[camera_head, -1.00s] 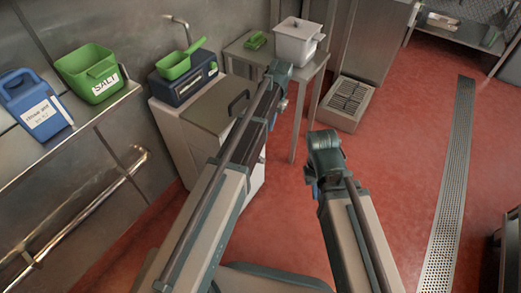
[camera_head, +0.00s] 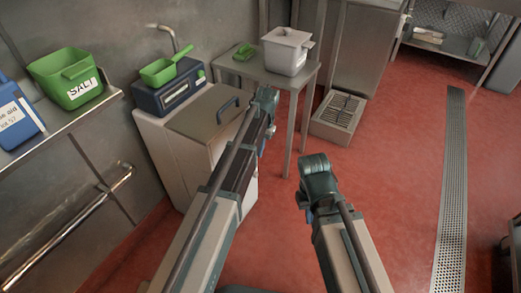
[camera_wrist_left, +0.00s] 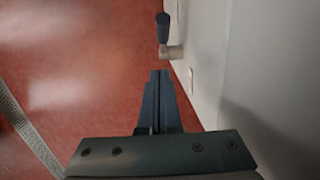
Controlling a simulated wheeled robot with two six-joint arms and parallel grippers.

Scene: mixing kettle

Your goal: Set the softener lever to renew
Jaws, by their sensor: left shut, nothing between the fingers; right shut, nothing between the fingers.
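The softener is a pale cabinet (camera_head: 163,150) with a dark blue control head (camera_head: 172,92) and a grey-brown lid with a dark handle, against the wall. A lever with a dark blue grip (camera_wrist_left: 163,28) on a short grey arm (camera_wrist_left: 174,52) sticks out from a pale upright face in the left wrist view. My left gripper (camera_wrist_left: 159,73) is shut and empty, its tips just below the lever in that picture and apart from it. In the head view my left arm hides this gripper and the lever. My right gripper's fingers are hidden behind its own arm.
A green scoop (camera_head: 168,70) lies on the control head. A shelf at left bears a green SALT bin (camera_head: 65,78) and a blue jug (camera_head: 14,120). A steel table (camera_head: 262,76) holds a white bucket (camera_head: 286,52). Red floor is open at right.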

